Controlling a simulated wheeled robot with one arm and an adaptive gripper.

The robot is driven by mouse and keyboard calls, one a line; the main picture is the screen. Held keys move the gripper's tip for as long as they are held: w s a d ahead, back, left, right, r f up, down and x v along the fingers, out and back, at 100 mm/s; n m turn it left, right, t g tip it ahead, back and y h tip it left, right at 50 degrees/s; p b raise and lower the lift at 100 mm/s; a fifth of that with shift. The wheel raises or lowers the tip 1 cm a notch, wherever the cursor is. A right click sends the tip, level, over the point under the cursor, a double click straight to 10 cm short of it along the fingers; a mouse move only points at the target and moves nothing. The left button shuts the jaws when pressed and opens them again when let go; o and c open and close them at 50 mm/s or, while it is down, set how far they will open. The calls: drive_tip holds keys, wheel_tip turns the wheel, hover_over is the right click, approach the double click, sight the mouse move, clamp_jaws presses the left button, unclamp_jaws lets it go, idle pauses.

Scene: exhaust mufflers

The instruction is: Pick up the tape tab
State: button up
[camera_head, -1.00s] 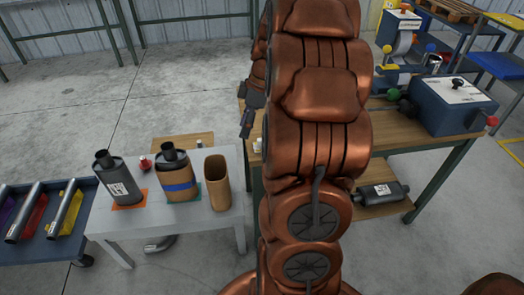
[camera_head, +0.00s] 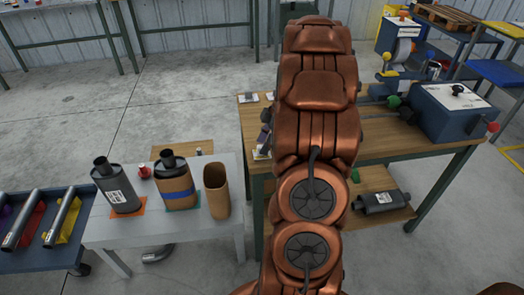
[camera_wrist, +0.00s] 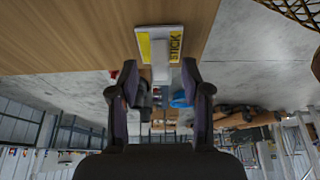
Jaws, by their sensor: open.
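In the wrist view a small pale tab (camera_wrist: 160,72) projects from a white plate (camera_wrist: 174,30) with yellow marking and the letters "STICK". The plate is at the edge of the wooden tabletop. My gripper (camera_wrist: 159,66) is open, with one dark finger on each side of the tab and a gap showing on both sides. I cannot tell how far the tab lies beyond the fingertips. In the head view my gripper (camera_head: 265,132) is partly hidden behind my arm, over the left edge of the wooden table. Part of the plate (camera_head: 261,153) shows just below it.
The wooden table (camera_head: 258,122) holds a blue machine (camera_head: 455,110) at right. A muffler (camera_head: 380,201) lies on its lower shelf. The white table (camera_head: 200,232) at left carries a grey canister (camera_head: 118,190), a brown wrapped canister (camera_head: 176,186) and an open brown sleeve (camera_head: 216,190).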

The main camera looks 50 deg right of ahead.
drive_tip(key=shift+x, duration=0.9)
drive_tip(key=shift+r, duration=0.1)
drive_tip(key=c, duration=0.8)
drive_tip(key=shift+c, duration=0.2)
drive_tip(key=shift+r+b, duration=0.3)
drive_tip(key=shift+r, duration=1.55)
drive_tip(key=shift+s+a, duration=0.25)
drive_tip(key=shift+s, duration=0.45)
drive_tip(key=s+a+r+b, duration=0.1)
drive_tip(key=s+a, duration=0.4)
drive_tip(key=s, duration=0.8)
drive_tip(key=shift+s+a+b, duration=0.15)
drive_tip(key=shift+s+b, duration=0.1)
drive_tip(key=shift+b, duration=0.2)
